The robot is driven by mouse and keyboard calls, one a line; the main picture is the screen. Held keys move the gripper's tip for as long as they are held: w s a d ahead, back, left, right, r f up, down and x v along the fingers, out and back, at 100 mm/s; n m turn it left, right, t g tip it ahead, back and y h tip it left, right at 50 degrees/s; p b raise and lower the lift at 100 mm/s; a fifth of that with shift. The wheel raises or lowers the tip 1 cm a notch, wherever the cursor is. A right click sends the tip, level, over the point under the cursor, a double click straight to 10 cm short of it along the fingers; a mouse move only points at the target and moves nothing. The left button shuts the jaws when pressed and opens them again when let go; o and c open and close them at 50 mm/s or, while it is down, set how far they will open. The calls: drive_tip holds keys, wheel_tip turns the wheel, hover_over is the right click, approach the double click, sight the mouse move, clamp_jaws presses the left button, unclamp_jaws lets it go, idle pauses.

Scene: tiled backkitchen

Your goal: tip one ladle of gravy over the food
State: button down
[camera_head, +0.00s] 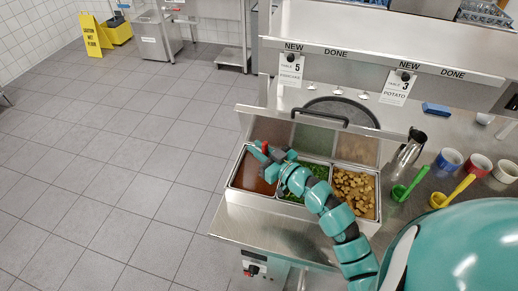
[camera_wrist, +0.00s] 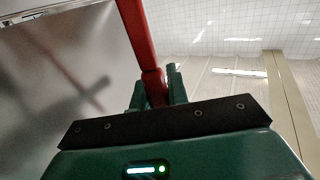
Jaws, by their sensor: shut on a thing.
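A steel food well has a left compartment of red-brown sauce (camera_head: 250,175), which looks like the gravy, a middle one of chopped greens (camera_head: 318,172) and a right one of browned cubes (camera_head: 354,190). My gripper (camera_head: 267,157) is over the back of the sauce compartment, shut on a red handle (camera_wrist: 143,38), likely a ladle's. The bowl end of the ladle is not visible, so I cannot tell whether it holds sauce. A dark round plate or pan (camera_head: 342,108) lies behind the raised lid; no food shows on it.
The raised lid (camera_head: 357,148) with a dark handle stands behind the compartments. Right of the well are a steel jug (camera_head: 410,147), green (camera_head: 410,184) and yellow (camera_head: 453,191) ladles, and blue (camera_head: 447,161) and red (camera_head: 478,166) cups. A ticket rail (camera_head: 380,65) crosses behind.

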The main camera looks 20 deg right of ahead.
wheel_tip(320, 180, up, 10)
drive_tip(key=p, duration=0.5)
drive_tip(key=shift+p, duration=0.3)
idle(0.3)
drive_tip(key=shift+s, duration=0.1)
idle(0.5)
